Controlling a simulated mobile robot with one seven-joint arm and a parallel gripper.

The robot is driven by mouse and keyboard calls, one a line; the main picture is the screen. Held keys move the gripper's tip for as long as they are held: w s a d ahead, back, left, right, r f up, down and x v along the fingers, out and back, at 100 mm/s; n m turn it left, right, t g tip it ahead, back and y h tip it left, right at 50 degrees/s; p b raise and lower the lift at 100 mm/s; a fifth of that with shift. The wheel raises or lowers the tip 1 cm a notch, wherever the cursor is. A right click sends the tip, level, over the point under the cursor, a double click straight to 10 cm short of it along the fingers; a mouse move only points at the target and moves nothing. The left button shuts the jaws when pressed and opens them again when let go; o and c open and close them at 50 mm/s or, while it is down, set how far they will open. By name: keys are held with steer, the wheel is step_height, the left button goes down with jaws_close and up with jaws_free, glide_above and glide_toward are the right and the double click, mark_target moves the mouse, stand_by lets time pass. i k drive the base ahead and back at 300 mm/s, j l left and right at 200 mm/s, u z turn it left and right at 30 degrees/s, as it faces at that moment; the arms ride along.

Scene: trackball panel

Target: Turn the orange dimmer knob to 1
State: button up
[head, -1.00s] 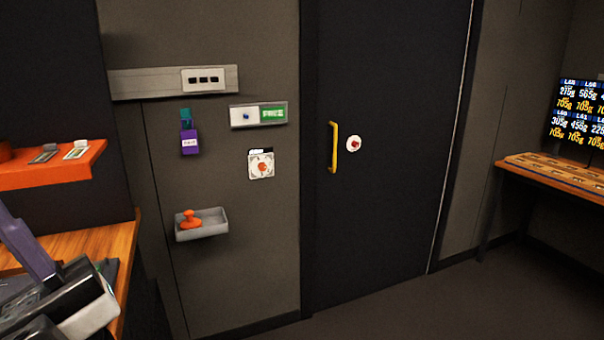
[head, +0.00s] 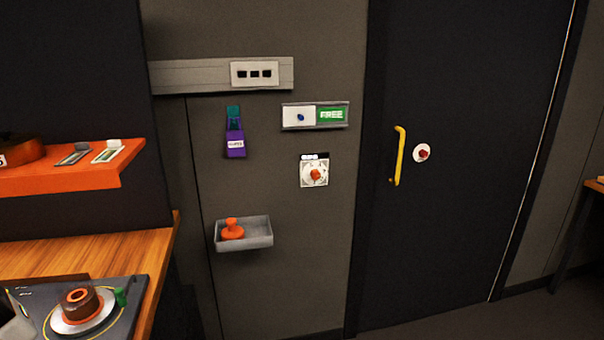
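An orange-red knob (head: 315,175) sits on a small white square plate on the dark wall, left of the door. A small black-and-white label (head: 314,156) is above it, too small to read. The knob's setting cannot be made out. A pale grey piece at the lower left corner, seemingly part of my gripper (head: 16,328), shows only in part; its fingertips are hidden or out of frame. It is far from the wall knob.
A grey tray (head: 258,241) with an orange stamp-like object (head: 232,230) juts from the wall below the knob. An orange shelf (head: 75,178) and wooden desk (head: 90,250) with a dark panel (head: 120,318) stand at left. The door (head: 460,240) has a yellow handle (head: 399,155).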

mark_target(315, 174)
steer(key=u, duration=0.5)
steer(key=i+l+u, duration=0.25)
steer(key=u, duration=0.15)
steer(key=i+l+u, duration=0.2)
steer(key=l+u, duration=0.25)
steer(key=i+l, duration=0.15)
steer(key=l, duration=0.25)
steer(key=i+l+u, duration=0.1)
steer(key=l, duration=0.35)
steer(key=i+l, duration=0.2)
steer(key=l, duration=0.2)
steer(key=i+l+u, duration=0.1)
steer(key=l, duration=0.35)
